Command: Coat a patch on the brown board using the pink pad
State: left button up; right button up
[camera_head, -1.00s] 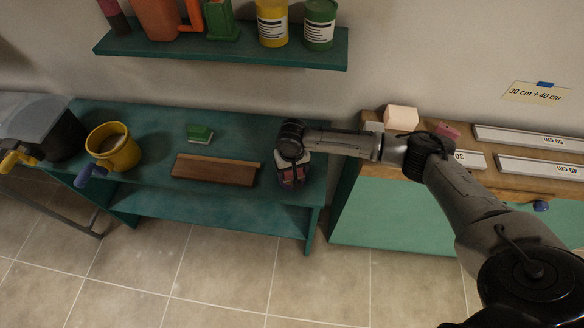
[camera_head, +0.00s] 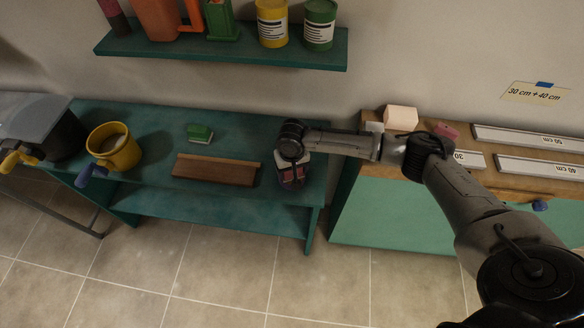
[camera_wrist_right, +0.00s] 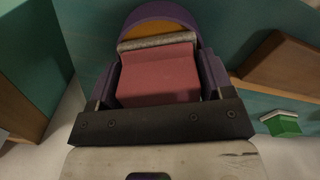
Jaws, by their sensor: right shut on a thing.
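The brown board (camera_head: 216,169) lies on the teal bench, left of my right gripper. My right gripper (camera_head: 293,180) points down over the bench's right end. It is shut on the pink pad, whose flat reddish-pink face (camera_wrist_right: 158,82) shows between the fingers in the right wrist view. Just beyond the pad is a purple rounded thing (camera_wrist_right: 160,14) with an orange inside; whether the pad touches it I cannot tell. The board shows at the right of the wrist view (camera_wrist_right: 283,68). My left gripper is not in view.
A green pad (camera_head: 200,133) stands behind the board. A yellow pot (camera_head: 113,148) is further left. A shelf (camera_head: 220,52) with cans hangs above. A wooden-topped cabinet (camera_head: 480,150) with white strips and a pink block (camera_head: 446,131) stands at the right.

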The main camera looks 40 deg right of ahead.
dwell(0.8)
jog(key=shift+s+f+p, duration=0.1)
jog(key=shift+f+p, duration=0.05)
jog(key=shift+p, duration=0.3)
dwell(0.4)
jog(key=shift+d, duration=0.1)
dwell(0.5)
notch_tip(320, 180, up, 3)
jog(key=p, duration=0.4)
notch_tip(320, 180, up, 4)
jog(key=p, duration=0.5)
dwell(0.3)
jog(key=shift+p, duration=0.3)
